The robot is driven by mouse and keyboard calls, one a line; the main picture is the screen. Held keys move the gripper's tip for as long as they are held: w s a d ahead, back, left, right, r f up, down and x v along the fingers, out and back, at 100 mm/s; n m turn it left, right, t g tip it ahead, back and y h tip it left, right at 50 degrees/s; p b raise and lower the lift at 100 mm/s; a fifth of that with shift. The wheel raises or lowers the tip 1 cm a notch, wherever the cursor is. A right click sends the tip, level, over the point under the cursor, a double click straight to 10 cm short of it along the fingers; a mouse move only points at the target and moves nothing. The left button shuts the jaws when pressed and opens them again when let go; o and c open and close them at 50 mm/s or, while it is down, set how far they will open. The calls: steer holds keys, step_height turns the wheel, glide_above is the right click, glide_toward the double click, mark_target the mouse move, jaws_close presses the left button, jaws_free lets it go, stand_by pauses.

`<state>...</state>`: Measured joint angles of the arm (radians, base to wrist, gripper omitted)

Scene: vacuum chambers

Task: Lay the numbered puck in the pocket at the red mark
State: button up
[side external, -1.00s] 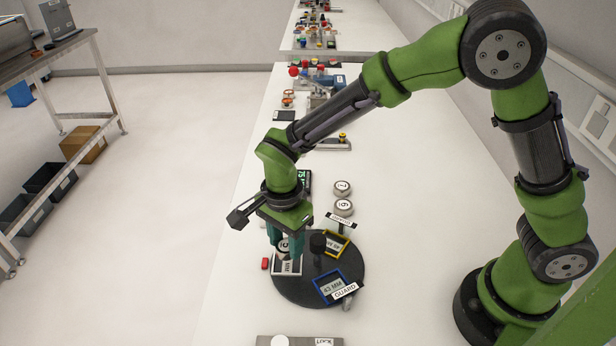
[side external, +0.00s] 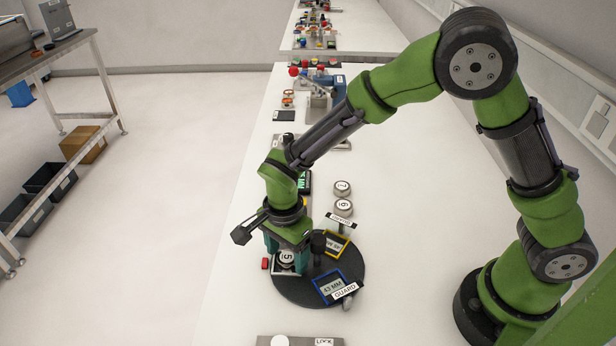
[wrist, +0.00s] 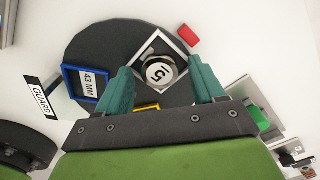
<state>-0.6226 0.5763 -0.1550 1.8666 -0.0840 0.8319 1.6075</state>
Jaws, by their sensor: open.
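The white puck numbered 5 (side external: 287,257) is within the white-framed pocket (side external: 297,270) on the dark round turntable (side external: 300,296). The wrist view shows the puck (wrist: 160,72) inside the white square frame (wrist: 182,58). I cannot tell whether it lies fully flat. The red mark (side external: 265,264) is on the bench just outside the turntable, beside this pocket; it also shows in the wrist view (wrist: 188,36). My gripper (wrist: 160,66) is open, with one teal finger on each side of the puck and a gap visible. In the side view, my gripper (side external: 286,252) is low over the pocket.
The turntable also carries a blue-framed 43 MM pocket (side external: 333,287), a yellow-framed pocket (side external: 336,244) and a dark central knob (side external: 318,242). A GUARD label (side external: 345,291) stands at its edge. Pucks 7 (side external: 342,188) and 6 (side external: 344,207) stand behind.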

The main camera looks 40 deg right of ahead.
mark_target(287, 257)
step_height(287, 257, up, 12)
steer(key=shift+r, duration=0.2)
stand_by(0.4)
